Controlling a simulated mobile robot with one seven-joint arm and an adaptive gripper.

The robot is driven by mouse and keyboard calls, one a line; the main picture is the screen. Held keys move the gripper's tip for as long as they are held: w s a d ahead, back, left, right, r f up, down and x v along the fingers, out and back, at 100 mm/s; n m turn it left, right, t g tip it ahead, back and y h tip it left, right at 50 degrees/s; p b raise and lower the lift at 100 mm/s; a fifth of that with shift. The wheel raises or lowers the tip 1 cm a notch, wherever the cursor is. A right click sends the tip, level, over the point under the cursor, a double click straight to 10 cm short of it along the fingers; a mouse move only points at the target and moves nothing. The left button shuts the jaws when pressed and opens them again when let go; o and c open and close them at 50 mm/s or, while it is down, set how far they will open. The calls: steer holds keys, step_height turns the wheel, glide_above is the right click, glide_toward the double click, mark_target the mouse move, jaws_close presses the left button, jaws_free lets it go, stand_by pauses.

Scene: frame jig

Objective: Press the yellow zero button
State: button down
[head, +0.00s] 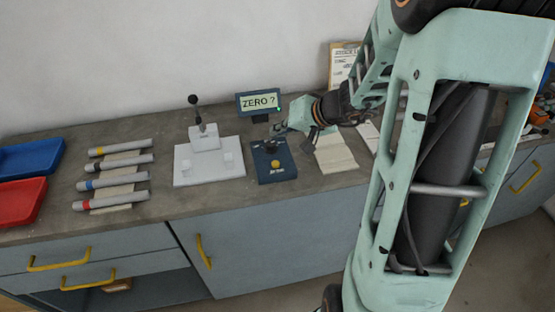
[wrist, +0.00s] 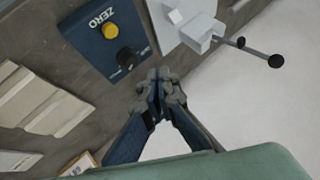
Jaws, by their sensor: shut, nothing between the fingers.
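The yellow zero button (head: 276,163) sits near the front of a small dark blue box (head: 262,175) on the grey bench. In the wrist view the yellow button (wrist: 110,31) is beside the white word ZERO on the blue box (wrist: 88,45), with a black knob (wrist: 128,57) near it. My gripper (head: 279,129) is at the back of the box, apart from the button. In the wrist view my gripper (wrist: 159,77) has its fingertips together with nothing between them, past the knob end of the box. Whether the fingertips touch anything is not clear.
A display (head: 259,102) reading "ZERO ?" stands behind the box. A white jig (head: 209,165) with an upright black-knobbed lever is to its left. Several grey tubes (head: 120,147), a blue tray (head: 30,157) and a red tray (head: 20,198) lie farther left. Beige pads (head: 335,152) lie right.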

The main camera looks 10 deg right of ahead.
steer(key=shift+f, duration=0.1)
stand_by(0.3)
steer(key=b, duration=0.4)
glide_above(278, 164)
step_height(278, 164, down, 7)
steer(key=shift+r, duration=0.15)
step_height(278, 164, down, 2)
steer(key=b, duration=0.3)
steer(key=shift+b, duration=0.35)
stand_by(0.8)
steer(key=shift+f+b, duration=0.4)
steer(key=shift+b, duration=0.2)
steer(key=shift+f+b, duration=0.45)
steer(key=shift+b, duration=0.35)
stand_by(0.6)
steer(key=shift+r, duration=0.2)
steer(key=shift+r+p, duration=0.3)
steer(key=shift+r, duration=0.4)
